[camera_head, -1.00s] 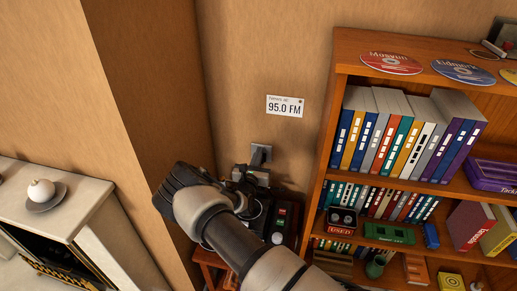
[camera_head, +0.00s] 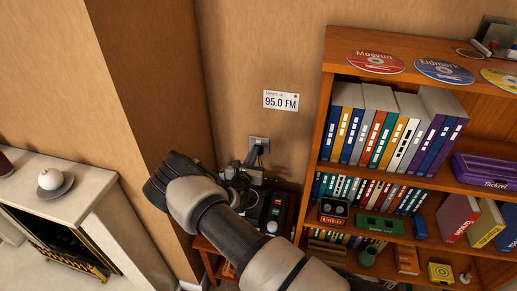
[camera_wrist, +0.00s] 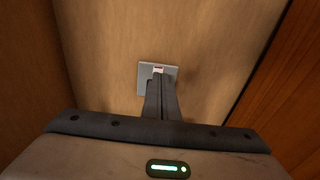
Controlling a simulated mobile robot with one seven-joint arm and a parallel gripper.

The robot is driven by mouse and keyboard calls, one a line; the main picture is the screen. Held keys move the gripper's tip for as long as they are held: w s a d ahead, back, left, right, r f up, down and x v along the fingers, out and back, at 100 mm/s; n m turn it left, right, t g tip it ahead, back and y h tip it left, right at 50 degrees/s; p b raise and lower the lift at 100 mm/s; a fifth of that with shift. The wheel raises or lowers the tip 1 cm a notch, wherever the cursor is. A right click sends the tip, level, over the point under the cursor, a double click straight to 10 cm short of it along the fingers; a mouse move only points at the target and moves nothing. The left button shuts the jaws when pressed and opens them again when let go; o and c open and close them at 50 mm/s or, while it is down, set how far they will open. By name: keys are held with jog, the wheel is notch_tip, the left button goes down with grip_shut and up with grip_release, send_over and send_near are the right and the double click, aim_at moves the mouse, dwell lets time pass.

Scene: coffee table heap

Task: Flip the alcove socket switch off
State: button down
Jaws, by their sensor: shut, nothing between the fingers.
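The alcove socket (camera_head: 259,142) is a grey plate on the tan alcove wall, left of the bookcase. In the wrist view, its plate (camera_wrist: 145,77) lies straight ahead, with a small red and white switch mark (camera_wrist: 158,70) just above the fingertips. My gripper (camera_wrist: 160,78) is shut and empty, and its tips overlap the plate's lower middle. I cannot tell whether they touch it. In the head view, my gripper's fingers (camera_head: 252,155) reach to the socket's lower left, and my arm hides part of the area below.
A wooden bookcase (camera_head: 321,130) with binders and discs stands close on the right. A small table with dark devices (camera_head: 277,213) sits below the socket. A brown wall corner (camera_head: 160,90) and a pale fireplace (camera_head: 97,196) are on the left. A "95.0 FM" label (camera_head: 281,101) hangs above.

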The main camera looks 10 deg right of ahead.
jog(key=v, duration=0.8)
jog(key=shift+a+f+p, duration=0.15)
jog(key=shift+a+p, duration=0.1)
jog(key=shift+p, duration=0.05)
jog(key=shift+s, duration=0.1)
